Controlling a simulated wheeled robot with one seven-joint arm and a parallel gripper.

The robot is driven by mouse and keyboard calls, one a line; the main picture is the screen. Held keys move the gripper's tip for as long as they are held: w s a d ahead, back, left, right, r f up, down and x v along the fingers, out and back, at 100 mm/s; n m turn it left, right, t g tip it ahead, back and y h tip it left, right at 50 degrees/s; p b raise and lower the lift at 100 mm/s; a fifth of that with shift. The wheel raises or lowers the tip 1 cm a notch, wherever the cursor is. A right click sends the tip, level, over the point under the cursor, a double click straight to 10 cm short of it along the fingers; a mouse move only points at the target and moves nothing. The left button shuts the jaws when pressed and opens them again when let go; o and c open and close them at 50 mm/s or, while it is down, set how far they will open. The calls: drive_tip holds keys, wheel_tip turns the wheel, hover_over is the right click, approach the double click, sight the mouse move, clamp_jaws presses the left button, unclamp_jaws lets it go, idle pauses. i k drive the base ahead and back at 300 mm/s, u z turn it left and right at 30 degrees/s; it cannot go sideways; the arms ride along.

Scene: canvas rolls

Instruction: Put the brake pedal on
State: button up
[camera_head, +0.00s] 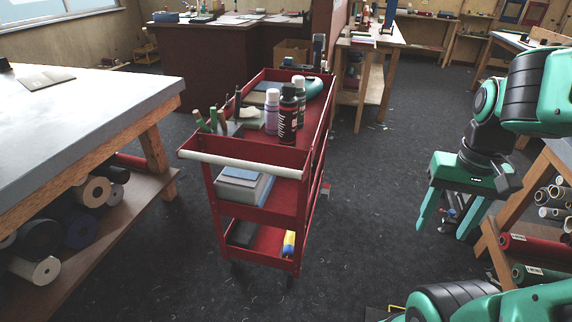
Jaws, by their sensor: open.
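A red tool cart (262,158) stands on the dark floor in the middle of the head view. A small grey and red piece (325,189) sticks out low at the cart's right side; it may be the brake pedal, but it is too small to tell its position. My gripper (444,230) is at the right, pointing down, with its two green fingers apart. It is well to the right of the cart and touches nothing that I can make out. A small blurred thing (448,214) shows between the fingers, seemingly behind them.
Bottles (288,112) and tools stand on the cart's top. A grey-topped workbench (90,100) with rolls beneath is at the left. A rack of rolls (535,245) stands close to my gripper's right. Floor between cart and gripper (375,200) is mostly clear.

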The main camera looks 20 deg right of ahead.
sight(324, 191)
drive_tip(key=z, duration=1)
drive_tip(key=i, duration=4.9)
